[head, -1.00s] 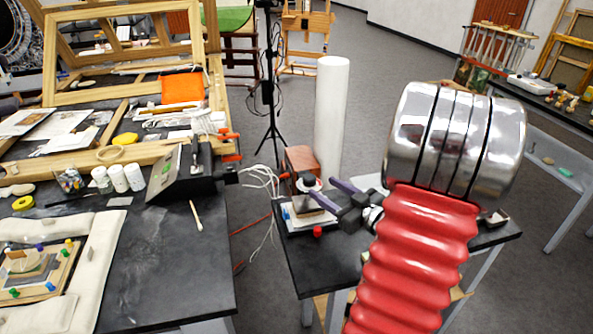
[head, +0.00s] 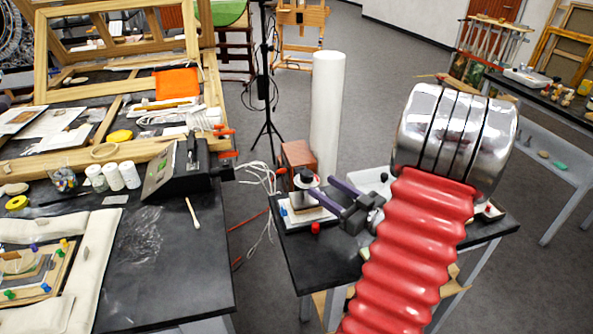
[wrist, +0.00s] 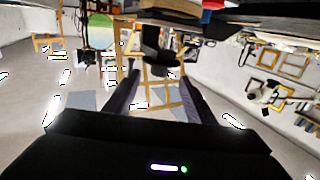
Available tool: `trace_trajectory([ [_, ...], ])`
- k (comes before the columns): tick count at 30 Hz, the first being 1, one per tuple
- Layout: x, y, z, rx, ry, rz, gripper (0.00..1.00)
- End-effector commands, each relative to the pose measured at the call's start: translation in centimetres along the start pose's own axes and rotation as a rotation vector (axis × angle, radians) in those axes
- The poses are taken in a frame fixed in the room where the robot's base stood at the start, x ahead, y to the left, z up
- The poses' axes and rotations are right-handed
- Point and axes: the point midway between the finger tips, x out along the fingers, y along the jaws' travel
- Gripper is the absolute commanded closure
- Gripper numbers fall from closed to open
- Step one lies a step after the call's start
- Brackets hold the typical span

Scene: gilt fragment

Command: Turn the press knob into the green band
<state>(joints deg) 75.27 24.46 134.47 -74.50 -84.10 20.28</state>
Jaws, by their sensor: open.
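A small press with a pale base (head: 292,215) stands at the left end of the right-hand black table. Its dark knob (head: 305,178) sits above a light collar on top. No green band can be made out on it at this size. My gripper (head: 320,187) has purple fingers spread apart, reaching left towards the press from the right, close to the knob. I cannot tell whether they touch it. In the wrist view, my gripper (wrist: 157,88) is open, and a dark object (wrist: 160,60) shows between and beyond the fingers; I cannot tell whether it is the knob.
A red-brown box (head: 297,158) and a tall white cylinder (head: 327,110) stand behind the press. A small red cap (head: 315,228) is at the table's front. The left bench (head: 180,270) holds jars, a sloped black box and frames. A floor gap with cables separates the tables.

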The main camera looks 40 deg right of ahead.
Motion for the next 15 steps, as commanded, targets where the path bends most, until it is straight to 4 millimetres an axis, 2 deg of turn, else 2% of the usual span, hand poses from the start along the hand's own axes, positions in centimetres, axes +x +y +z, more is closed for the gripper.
trace_trajectory([
  [15,6.6,-0.1,0.0,-0.001,0.0,-0.002,0.5],
])
